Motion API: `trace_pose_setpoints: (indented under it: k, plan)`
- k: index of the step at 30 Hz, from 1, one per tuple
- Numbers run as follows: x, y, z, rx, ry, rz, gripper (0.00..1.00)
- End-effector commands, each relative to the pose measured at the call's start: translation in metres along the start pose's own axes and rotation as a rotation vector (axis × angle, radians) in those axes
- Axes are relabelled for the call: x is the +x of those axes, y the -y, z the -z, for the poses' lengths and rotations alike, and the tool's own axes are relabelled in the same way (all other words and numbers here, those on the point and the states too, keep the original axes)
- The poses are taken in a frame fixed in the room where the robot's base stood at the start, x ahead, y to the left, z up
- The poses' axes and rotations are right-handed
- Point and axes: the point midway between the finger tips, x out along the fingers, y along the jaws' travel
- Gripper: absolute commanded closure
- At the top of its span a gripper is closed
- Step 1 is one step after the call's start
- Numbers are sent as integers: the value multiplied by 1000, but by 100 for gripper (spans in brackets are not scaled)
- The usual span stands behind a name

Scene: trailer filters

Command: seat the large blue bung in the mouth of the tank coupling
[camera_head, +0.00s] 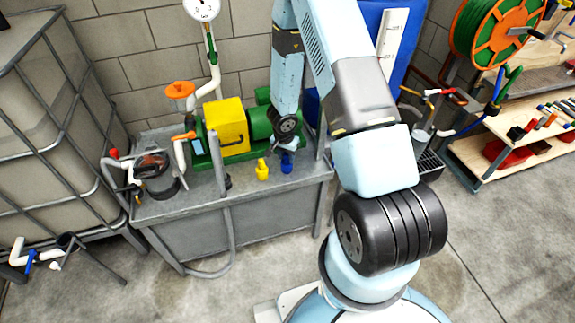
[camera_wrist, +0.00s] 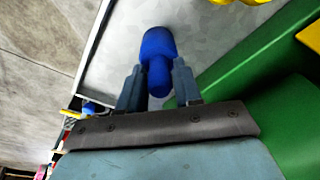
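The large blue bung (camera_head: 286,164) stands on the grey bench top beside a yellow bung (camera_head: 262,169). In the wrist view the blue bung (camera_wrist: 158,45) has a wide head and a narrower stem. My gripper (camera_wrist: 158,75) has one finger on each side of the stem, very close to it. I cannot tell whether the fingers press on it. In the head view my gripper (camera_head: 287,140) is just above the bung, partly hidden by my wrist. White pipe fittings (camera_head: 18,252) with a blue handle are low by the caged tank. I cannot make out the coupling's mouth.
A green pump with a yellow box (camera_head: 228,127) stands on the bench, close to my gripper's left. A grey upright post (camera_head: 217,160) and a hose are at the bench front. The caged tank (camera_head: 45,120) is at left. Shelves (camera_head: 520,140) are at right.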

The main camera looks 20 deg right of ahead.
Motion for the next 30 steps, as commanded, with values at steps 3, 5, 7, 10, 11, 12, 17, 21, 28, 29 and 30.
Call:
trace_pose_setpoints:
  k: [3,5,7,10,11,12,17,21,28,29,30]
  plan:
    - [0,0,0,0,0,0,78]
    - [0,0,0,0,0,0,84]
    - [0,0,0,0,0,0,90]
    - [0,0,0,0,0,0,100]
    - [0,0,0,0,0,0,100]
    - [0,0,0,0,0,0,100]
    - [0,0,0,0,0,0,100]
    - [0,0,0,0,0,0,100]
    - [-5,-3,2,5,0,0,100]
    - [-7,-4,3,6,-1,0,100]
    - [-9,-6,5,10,-2,-1,100]
